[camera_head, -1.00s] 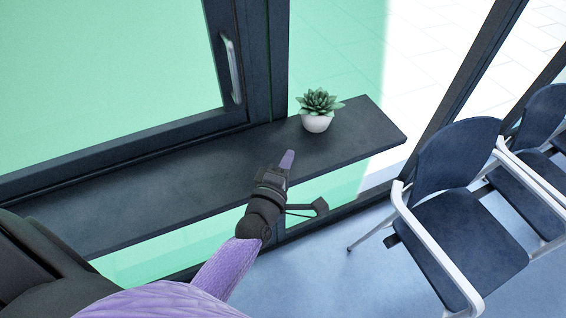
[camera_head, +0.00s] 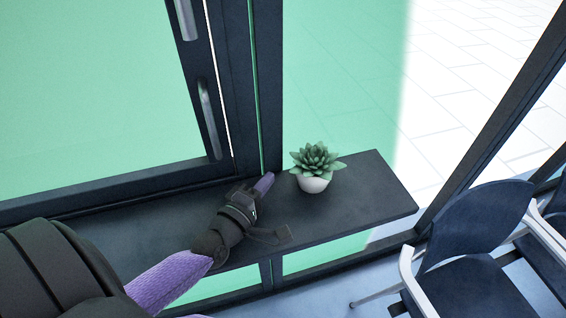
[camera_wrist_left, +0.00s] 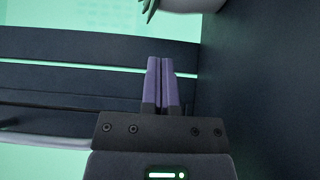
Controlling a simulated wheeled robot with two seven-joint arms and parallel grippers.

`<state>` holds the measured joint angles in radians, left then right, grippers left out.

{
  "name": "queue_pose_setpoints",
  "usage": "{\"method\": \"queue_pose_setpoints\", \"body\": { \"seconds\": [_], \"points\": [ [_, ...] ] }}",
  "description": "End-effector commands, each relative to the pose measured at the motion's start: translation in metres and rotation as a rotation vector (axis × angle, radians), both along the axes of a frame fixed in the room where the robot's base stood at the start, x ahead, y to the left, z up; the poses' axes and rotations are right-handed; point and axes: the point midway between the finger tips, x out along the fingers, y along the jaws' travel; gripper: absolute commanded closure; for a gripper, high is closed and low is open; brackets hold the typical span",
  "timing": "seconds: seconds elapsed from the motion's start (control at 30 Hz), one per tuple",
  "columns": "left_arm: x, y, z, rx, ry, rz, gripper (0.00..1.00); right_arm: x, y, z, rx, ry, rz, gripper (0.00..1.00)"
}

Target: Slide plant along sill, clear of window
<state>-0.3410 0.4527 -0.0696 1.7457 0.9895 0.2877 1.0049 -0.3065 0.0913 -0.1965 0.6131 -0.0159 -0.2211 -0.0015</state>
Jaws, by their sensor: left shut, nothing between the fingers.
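A green succulent in a white pot, the plant (camera_head: 314,168), stands upright on the dark sill (camera_head: 375,190), toward its right part. In the left wrist view the white pot (camera_wrist_left: 190,3) and a leaf tip show at the top edge. My left gripper (camera_head: 264,184) is over the sill, left of the pot, with a small gap between. Its purple fingers (camera_wrist_left: 161,82) are shut together with nothing between them. The window (camera_head: 95,90) with its dark frame and handle (camera_head: 207,118) is behind and left of the plant. My right gripper is not in view.
The sill is bare to the right of the plant up to its end. Dark chairs (camera_head: 470,240) with white armrests stand at the lower right, past the sill. A dark upright window post (camera_head: 262,80) rises behind the gripper.

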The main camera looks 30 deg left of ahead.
Motion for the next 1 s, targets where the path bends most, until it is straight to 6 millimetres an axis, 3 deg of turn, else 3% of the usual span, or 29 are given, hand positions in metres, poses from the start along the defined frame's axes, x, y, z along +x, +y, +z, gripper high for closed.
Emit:
{"method": "queue_pose_setpoints", "body": {
  "seconds": [0.1, 0.3, 0.73, 0.83, 1.0],
  "points": [
    [0.024, 0.000, 0.000, 0.000, -0.002, 0.000, 1.00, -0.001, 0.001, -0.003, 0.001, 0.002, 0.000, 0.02],
    [0.048, 0.001, 0.000, 0.000, -0.001, 0.000, 1.00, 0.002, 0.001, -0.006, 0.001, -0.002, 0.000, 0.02],
    [0.054, -0.001, 0.000, 0.000, 0.000, 0.000, 1.00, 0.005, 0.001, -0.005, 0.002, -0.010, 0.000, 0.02],
    [0.057, -0.014, 0.002, -0.004, 0.001, 0.001, 1.00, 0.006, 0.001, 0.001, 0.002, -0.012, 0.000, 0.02],
    [0.068, -0.053, 0.003, -0.007, 0.001, 0.000, 1.00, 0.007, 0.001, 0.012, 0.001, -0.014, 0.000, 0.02]
  ]
}}
